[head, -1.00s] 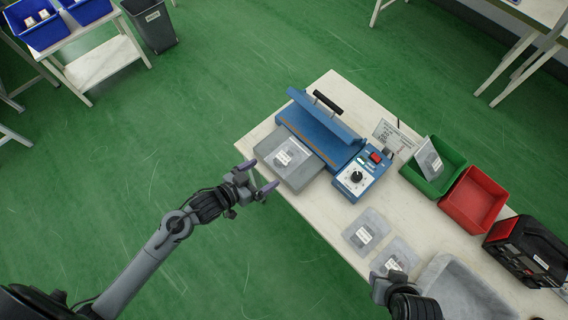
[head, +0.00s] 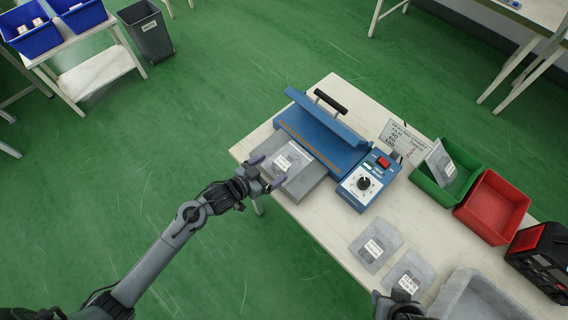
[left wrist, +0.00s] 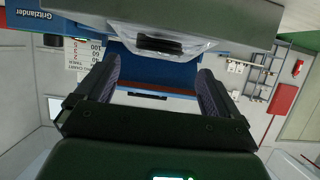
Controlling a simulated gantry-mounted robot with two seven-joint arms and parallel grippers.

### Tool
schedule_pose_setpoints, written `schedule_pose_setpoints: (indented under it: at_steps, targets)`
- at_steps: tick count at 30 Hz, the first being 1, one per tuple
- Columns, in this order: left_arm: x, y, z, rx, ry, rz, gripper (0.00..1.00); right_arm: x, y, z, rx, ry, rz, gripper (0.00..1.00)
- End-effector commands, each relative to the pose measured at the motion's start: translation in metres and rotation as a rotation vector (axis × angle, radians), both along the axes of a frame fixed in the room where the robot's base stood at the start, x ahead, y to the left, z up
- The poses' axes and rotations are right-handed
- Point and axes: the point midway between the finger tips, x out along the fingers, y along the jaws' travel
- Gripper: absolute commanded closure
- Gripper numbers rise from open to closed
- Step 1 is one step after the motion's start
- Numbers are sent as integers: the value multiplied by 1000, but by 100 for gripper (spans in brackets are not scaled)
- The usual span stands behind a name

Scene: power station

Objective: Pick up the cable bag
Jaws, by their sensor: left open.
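A clear bag with a white label (head: 291,160) lies on the grey tray of the blue sealer (head: 325,137). In the left wrist view, clear plastic with a dark item in it (left wrist: 165,43) shows just beyond my fingers. My left gripper (head: 268,171) is open, its fingertips at the near left edge of the tray beside this bag; it also shows open and empty in the left wrist view (left wrist: 158,78). Two more labelled bags lie on the table, one here (head: 375,246) and one nearer (head: 410,279). My right gripper is at the bottom edge, its jaws unclear.
A green bin (head: 430,187) holds another bag upright, with a red bin (head: 493,206) beside it. Green floor is free at left.

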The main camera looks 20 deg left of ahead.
Motion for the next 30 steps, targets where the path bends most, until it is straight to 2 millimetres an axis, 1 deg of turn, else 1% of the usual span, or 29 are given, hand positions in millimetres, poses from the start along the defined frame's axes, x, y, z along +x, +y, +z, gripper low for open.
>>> schedule_pose_setpoints:
  at_steps: [4, 12, 16, 23, 30]
  targets:
    - [9, -6, -5, -2, 0, -1, 4, 0, 1, -2, 4, 0, -3, 57]
    - [37, -20, -17, 0, -1, 0, 4, 0, 2, -8, 7, 1, -4, 57]
    - [42, -23, -19, 1, 0, 0, 4, 0, 2, -8, 7, 1, -4, 57]
    - [43, -23, -19, 1, 0, 0, 4, 0, 1, -9, 2, 1, 0, 57]
    - [42, -23, -19, 1, 0, 0, 41, 0, -1, -9, -5, 1, 4, 57]
